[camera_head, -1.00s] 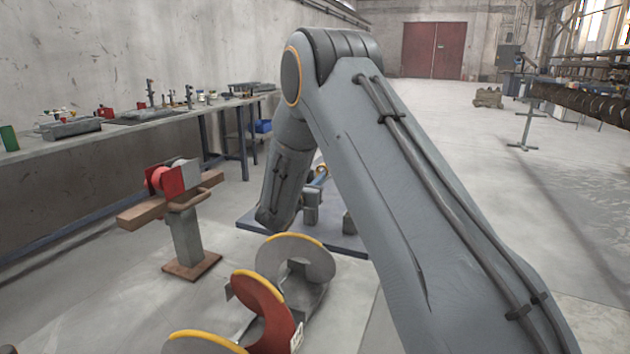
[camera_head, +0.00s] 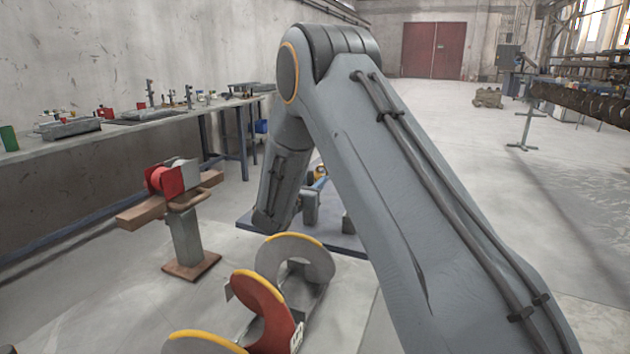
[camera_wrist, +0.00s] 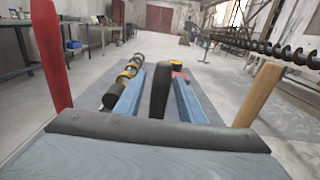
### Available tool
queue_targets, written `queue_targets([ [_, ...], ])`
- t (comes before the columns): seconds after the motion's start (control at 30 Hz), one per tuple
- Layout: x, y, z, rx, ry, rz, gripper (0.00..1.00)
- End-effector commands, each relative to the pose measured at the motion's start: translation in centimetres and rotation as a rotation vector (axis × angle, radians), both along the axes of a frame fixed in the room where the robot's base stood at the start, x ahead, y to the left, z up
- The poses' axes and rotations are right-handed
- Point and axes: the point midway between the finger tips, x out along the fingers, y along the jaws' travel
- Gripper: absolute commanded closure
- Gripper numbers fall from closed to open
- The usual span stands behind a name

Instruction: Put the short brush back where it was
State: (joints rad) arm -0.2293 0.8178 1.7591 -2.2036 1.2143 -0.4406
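In the head view my gripper is hidden behind my own arm and below its lowered forearm. In the wrist view a grey-blue body with a black front bar fills the bottom, and I take it for part of my gripper (camera_wrist: 158,92). A red upright piece (camera_wrist: 50,58) stands at its left and a tan, wood-coloured one (camera_wrist: 257,95) at its right, far apart. A dark upright piece (camera_wrist: 160,92) stands between them. I cannot tell which of these are fingers or handles. I cannot pick out the short brush with certainty.
A low platform with blue rails (camera_wrist: 190,100) and a banded rod (camera_wrist: 125,78) lies ahead. Large yellow-edged auger flights (camera_head: 300,262) stand near my arm. A pedestal with a red spool (camera_head: 165,180) is left, before a long bench (camera_head: 130,128).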

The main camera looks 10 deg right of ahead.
Motion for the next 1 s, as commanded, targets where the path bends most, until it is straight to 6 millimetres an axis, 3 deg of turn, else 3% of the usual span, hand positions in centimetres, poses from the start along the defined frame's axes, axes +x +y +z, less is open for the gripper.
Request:
queue_targets([
  [0.3, -4.0, 3.0, 0.0, 0.000, 0.000, 0.002, 0.64],
  [0.57, -5.0, 3.4, 0.1, 0.004, -0.001, -0.005, 0.64],
  [0.67, -6.0, 2.0, 0.3, 0.041, 0.002, -0.050, 0.64],
  [0.77, -8.4, -0.9, 0.7, 0.132, 0.009, -0.154, 0.64],
  [0.9, -14.4, -6.0, 0.6, 0.333, 0.010, -0.374, 0.64],
  [1.0, -19.5, -8.6, 0.2, 0.495, -0.004, -0.543, 0.64],
])
